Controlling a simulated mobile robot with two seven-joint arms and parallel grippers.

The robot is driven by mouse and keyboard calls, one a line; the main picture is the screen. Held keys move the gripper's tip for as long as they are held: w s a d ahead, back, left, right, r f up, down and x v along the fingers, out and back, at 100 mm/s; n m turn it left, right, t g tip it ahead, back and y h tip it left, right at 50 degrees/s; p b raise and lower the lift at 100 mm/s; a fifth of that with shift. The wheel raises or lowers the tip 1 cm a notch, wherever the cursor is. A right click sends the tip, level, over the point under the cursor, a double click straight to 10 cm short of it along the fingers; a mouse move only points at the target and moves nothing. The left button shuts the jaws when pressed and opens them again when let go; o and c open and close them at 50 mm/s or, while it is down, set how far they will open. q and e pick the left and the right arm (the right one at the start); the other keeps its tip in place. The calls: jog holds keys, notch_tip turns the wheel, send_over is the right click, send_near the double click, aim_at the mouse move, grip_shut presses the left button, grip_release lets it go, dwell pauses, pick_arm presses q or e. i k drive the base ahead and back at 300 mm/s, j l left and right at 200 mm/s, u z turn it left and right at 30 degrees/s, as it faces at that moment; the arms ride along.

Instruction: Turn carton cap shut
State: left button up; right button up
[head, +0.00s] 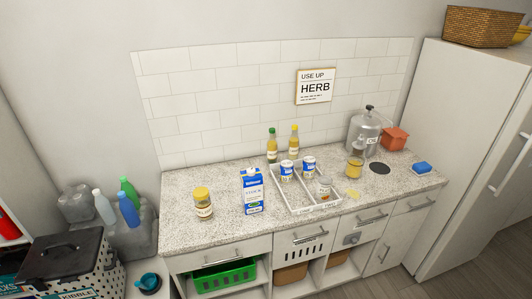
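A blue and white carton (252,193) stands upright on the speckled countertop (228,227), left of the middle of the head view. A small pale cap (250,169) shows at its top. It is too small to tell whether the cap is tight or loose. Neither of my grippers is in view, and nothing touches the carton.
A jar with a yellow lid (203,203) stands left of the carton. A white divided tray (285,199) with cans and a jar is close on its right. Two bottles (272,146) (293,143) stand behind. The counter's front left is clear.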

aim_at(250, 172)
jog(key=i+l+u, duration=0.3)
jog(key=i, duration=0.15)
jog(key=i+l+u, duration=0.95)
jog(key=l, duration=0.35)
jog(key=i+l+u, duration=0.3)
jog(key=l, duration=0.3)
jog(key=i+j, duration=0.05)
